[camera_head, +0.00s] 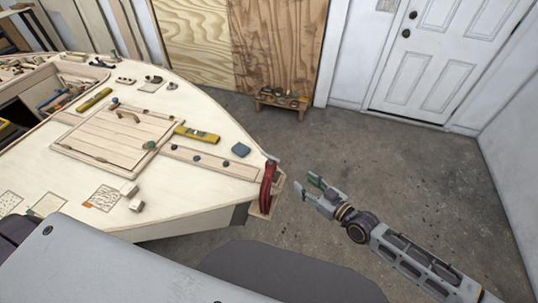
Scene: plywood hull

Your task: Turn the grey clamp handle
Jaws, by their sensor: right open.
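A red clamp (267,187) sits at the pointed tip of the plywood hull (220,185), upright against its edge. I cannot make out a separate grey handle; a small grey bit shows at the clamp's top, too small to tell. My right gripper (313,187) is open and empty, to the right of the clamp and apart from it, its fingers pointing left toward it. My left gripper is not in view.
A low wooden stool (281,104) stands by plywood sheets at the back. A white door (445,60) is at the back right. The concrete floor right of the hull is clear.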

